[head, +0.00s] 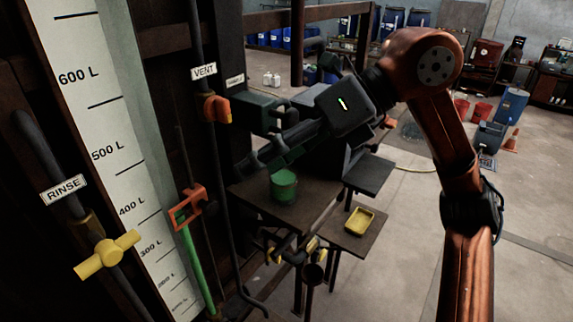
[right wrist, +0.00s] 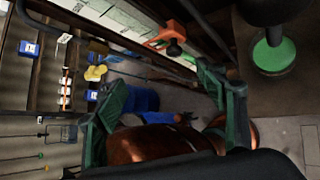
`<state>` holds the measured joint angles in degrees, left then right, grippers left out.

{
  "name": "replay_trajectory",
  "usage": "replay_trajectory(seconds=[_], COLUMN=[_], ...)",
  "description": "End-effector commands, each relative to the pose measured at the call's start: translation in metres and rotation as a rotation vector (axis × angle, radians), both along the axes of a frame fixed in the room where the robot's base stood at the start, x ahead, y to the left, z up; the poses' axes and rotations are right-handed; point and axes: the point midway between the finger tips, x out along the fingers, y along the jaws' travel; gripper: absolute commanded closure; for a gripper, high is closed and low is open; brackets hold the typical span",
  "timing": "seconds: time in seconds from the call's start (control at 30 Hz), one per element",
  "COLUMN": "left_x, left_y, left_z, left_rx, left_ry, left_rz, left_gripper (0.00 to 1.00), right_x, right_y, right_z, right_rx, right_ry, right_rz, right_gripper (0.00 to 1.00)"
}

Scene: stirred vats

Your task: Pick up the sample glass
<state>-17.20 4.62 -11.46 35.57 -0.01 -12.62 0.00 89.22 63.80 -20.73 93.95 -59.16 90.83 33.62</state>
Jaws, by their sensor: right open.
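A green cup (head: 284,188) stands upright on a dark table below the SAMPLE label in the head view; I take it as the sample glass. A round green shape beneath a dark cylinder at the upper right of the right wrist view (right wrist: 273,58) looks like the same cup. My right gripper (head: 266,153) is above and slightly left of the cup, apart from it. In the right wrist view its green fingers (right wrist: 160,82) are spread with nothing held between them. My left gripper is not in view.
The level scale (head: 105,100) and RINSE pipe with yellow handle (head: 107,254) stand at left. A yellow tray (head: 359,222) sits on a lower shelf. Open floor lies to the right.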

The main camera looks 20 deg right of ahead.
Motion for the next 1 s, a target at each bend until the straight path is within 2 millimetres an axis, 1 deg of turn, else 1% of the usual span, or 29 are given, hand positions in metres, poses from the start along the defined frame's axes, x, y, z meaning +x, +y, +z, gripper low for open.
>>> replay_trajectory(seconds=[0.03, 0.1, 0.2, 0.3, 0.4, 0.67, 0.87, 1.0], left_x=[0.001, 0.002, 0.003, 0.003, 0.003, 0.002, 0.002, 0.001], left_y=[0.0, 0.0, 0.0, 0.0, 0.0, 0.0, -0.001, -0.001], left_z=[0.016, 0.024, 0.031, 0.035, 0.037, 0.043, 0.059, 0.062], left_rx=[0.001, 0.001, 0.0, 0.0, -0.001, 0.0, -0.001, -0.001], left_ry=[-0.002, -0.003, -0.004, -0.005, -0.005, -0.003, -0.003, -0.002], left_rz=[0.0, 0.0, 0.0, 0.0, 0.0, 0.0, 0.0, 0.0], left_gripper=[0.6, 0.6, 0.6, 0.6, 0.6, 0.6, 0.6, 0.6], right_x=[0.014, 0.032, 0.049, 0.059, 0.065, 0.078, 0.09, 0.098], right_y=[-0.008, -0.023, -0.045, -0.061, -0.068, -0.063, -0.055, -0.051], right_z=[-0.005, -0.02, -0.032, -0.038, -0.044, -0.067, -0.089, -0.103], right_rx=[-0.132, -0.273, -0.414, -0.497, -0.538, -0.544, -0.542, -0.54], right_ry=[-0.043, -0.078, -0.11, -0.127, -0.133, -0.132, -0.131, -0.131], right_rz=[-0.073, -0.157, -0.243, -0.298, -0.325, -0.328, -0.326, -0.327], right_gripper=[0.35, 0.35, 0.35, 0.35, 0.35, 0.35, 0.35, 0.35])
